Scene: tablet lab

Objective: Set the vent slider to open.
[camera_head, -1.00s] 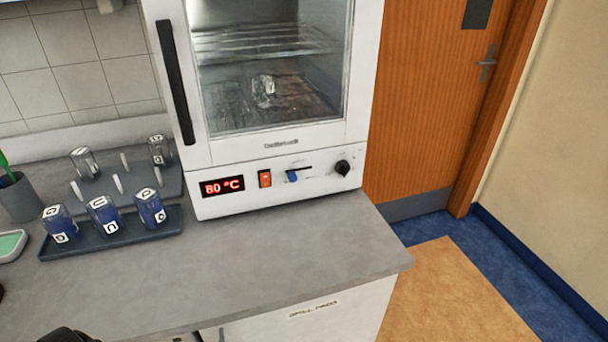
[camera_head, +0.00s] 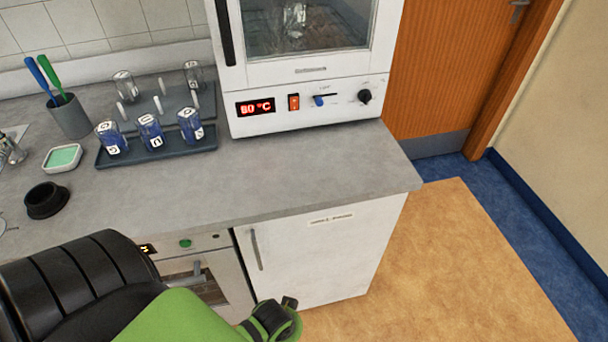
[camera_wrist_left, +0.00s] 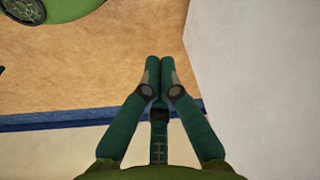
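The vent slider (camera_head: 319,100) is a small blue knob on the white oven's front panel. It sits at the left end of a short dark horizontal slot; its tiny labels are too small to read. In the left wrist view my left gripper (camera_wrist_left: 160,64) has its green fingers together at the tips with nothing seen between them. It points over the tan floor, away from the slider. In the head view my green and black left arm crosses the lower left, in front of the counter and low; its fingers do not show. My right gripper is not in view.
The oven (camera_head: 290,75) stands on the grey counter (camera_head: 300,170), with a red display (camera_head: 255,107), an orange switch (camera_head: 293,102) and a black knob (camera_head: 365,96) beside the slider. A tray (camera_head: 160,155) of blue-filled jars stands left. The counter before the oven is clear.

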